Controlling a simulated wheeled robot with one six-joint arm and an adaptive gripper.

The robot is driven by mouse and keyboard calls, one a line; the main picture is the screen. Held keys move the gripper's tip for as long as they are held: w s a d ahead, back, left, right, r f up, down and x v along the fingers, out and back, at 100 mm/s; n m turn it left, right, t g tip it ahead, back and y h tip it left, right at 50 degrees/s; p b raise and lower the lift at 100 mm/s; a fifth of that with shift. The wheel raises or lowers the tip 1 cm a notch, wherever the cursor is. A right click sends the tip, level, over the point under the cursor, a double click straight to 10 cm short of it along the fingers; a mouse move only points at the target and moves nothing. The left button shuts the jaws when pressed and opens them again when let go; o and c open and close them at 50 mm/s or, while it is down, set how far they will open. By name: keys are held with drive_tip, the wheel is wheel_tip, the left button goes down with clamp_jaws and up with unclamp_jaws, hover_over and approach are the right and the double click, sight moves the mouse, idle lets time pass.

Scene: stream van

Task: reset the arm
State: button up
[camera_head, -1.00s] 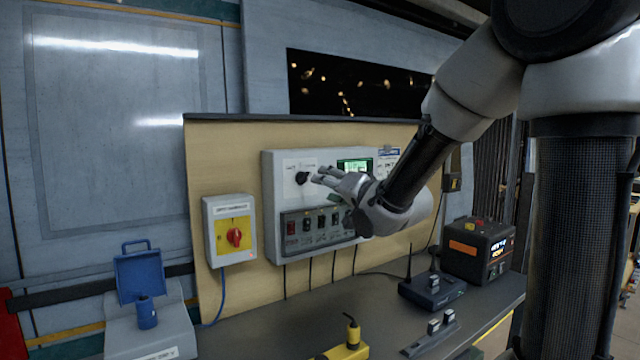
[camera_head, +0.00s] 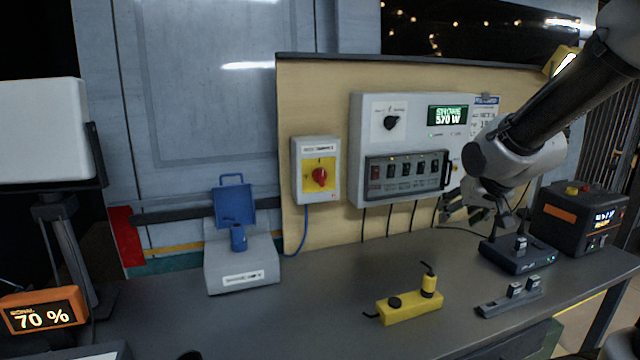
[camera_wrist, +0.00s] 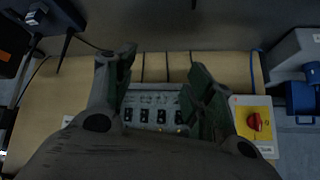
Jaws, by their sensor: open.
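My gripper (camera_head: 466,212) hangs from my arm at the right in the head view, in front of the lower right of the grey control panel (camera_head: 371,128). It is empty, and its fingers point down and left. In the wrist view my gripper (camera_wrist: 160,75) has its two fingers spread apart, with the panel's row of switches (camera_wrist: 152,115) showing between them. The fingers look clear of the panel, though the exact gap is hard to tell.
A red rotary switch (camera_head: 320,177) sits left of the panel. On the bench are a blue-lidded grey box (camera_head: 242,264), a yellow device (camera_head: 410,306), a router (camera_head: 517,256) and a black power unit (camera_head: 580,220). An orange display (camera_head: 42,311) reads 70 %.

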drive_tip(key=s+d+r+g, duration=0.2)
drive_tip(key=s, duration=0.9)
drive_tip(key=s+d+r+n+g, duration=0.1)
drive_tip(key=s+d+r+g, duration=0.1)
drive_tip(key=s, duration=0.9)
drive_tip(key=shift+s+r+h, duration=0.35)
drive_tip(key=shift+h, duration=0.05)
drive_tip(key=shift+d, duration=0.1)
